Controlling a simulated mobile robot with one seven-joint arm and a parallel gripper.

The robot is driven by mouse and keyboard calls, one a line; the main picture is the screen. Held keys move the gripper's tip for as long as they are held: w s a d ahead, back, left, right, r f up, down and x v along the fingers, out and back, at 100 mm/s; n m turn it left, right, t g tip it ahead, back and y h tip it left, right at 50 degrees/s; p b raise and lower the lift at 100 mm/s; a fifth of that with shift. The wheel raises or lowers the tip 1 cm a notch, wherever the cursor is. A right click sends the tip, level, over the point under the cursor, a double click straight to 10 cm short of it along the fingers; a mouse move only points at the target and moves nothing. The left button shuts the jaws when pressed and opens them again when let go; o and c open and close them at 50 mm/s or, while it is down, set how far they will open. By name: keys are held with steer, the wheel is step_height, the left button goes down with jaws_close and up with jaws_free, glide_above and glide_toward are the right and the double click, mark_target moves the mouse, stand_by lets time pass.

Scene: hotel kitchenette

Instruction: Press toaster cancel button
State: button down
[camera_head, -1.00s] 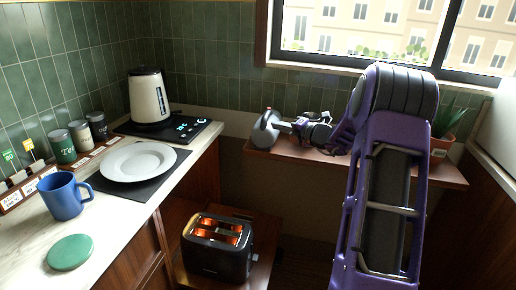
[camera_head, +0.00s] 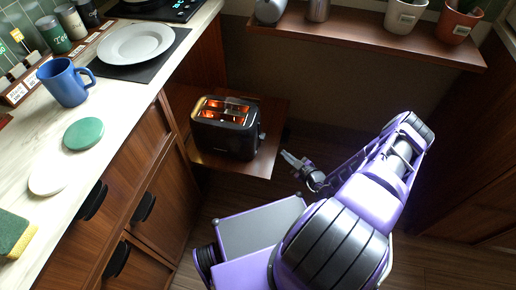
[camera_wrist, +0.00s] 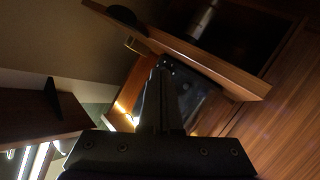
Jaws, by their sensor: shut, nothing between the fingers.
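The black toaster (camera_head: 222,137) stands on a low wooden shelf (camera_head: 238,165) beside the counter. Its slots glow orange on top. Small knob-like parts (camera_head: 262,135) show at its right end; I cannot make out which is the cancel button. My gripper (camera_head: 286,156) is shut and empty, a little to the right of the toaster's right end and apart from it. In the wrist view my shut fingers (camera_wrist: 161,72) point ahead in front of a dark glossy shape, too dim to name surely.
The counter on the left holds a blue mug (camera_head: 66,82), a white plate (camera_head: 135,43), a green disc (camera_head: 84,134) and a sponge (camera_head: 14,236). A wall shelf (camera_head: 370,38) with pots runs above at the back. Floor right of the toaster's shelf is free except for my arm.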

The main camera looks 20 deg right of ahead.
steer(key=shift+w+a, duration=0.7)
steer(key=shift+a, duration=0.35)
steer(key=shift+w+a, duration=0.7)
steer(key=shift+a, duration=0.3)
steer(key=shift+w+a, duration=0.7)
steer(key=shift+a, duration=0.35)
steer(key=shift+w+a, duration=0.2)
steer(key=shift+a, duration=0.1)
steer(key=shift+w+a, duration=0.2)
steer(key=shift+a, duration=0.1)
stand_by(0.5)
steer(key=shift+s+d, duration=0.45)
steer(key=shift+d, duration=0.15)
steer(key=shift+s+d, duration=0.7)
steer(key=shift+d, duration=0.35)
steer(key=shift+s+d, duration=0.7)
steer(key=shift+d, duration=0.35)
